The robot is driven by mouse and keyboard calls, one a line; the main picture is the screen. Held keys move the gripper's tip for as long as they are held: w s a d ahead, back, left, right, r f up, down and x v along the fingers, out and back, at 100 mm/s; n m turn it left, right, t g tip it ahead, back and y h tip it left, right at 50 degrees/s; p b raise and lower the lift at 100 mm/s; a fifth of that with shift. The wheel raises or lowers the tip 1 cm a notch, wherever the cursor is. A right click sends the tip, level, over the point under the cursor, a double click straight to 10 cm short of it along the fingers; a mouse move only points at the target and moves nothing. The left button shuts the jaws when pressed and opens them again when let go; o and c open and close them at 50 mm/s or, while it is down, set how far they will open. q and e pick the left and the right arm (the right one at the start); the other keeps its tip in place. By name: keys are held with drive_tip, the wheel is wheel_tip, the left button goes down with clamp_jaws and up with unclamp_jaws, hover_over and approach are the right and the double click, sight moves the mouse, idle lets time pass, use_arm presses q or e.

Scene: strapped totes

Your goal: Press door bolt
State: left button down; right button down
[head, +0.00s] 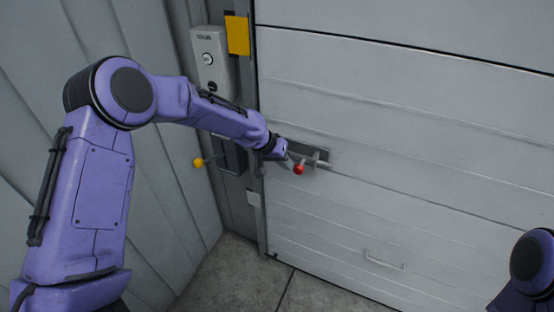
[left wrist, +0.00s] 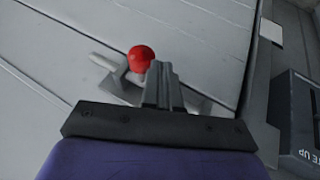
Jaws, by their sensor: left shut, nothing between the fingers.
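The door bolt, a metal bar with a red knob (head: 299,169), sits on a dark plate (head: 308,151) on the pale sectional door near its left edge. My left gripper (head: 285,158) reaches in from the left and is shut and empty, with its fingertips just beside the red knob. In the left wrist view the shut fingers (left wrist: 160,85) point at the bolt, and the red knob (left wrist: 141,58) lies close by the fingertips. I cannot tell whether they touch. My fingers hide part of the bolt and its bracket. My right gripper is out of view.
A grey control box (head: 209,60) is on the wall left of the door, with a yellow plate (head: 237,35) beside it. A yellow-knobbed lever (head: 198,162) sticks out below. A door handle (head: 384,261) is low on the door. The floor (head: 235,275) in front is clear.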

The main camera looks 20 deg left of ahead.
use_arm(q)
drive_tip(key=a+f+b+v, duration=0.1)
drive_tip(key=a+v, duration=0.1)
drive_tip(key=v, duration=1)
drive_tip(key=shift+w+a, duration=0.15)
drive_tip(key=shift+a, duration=0.3)
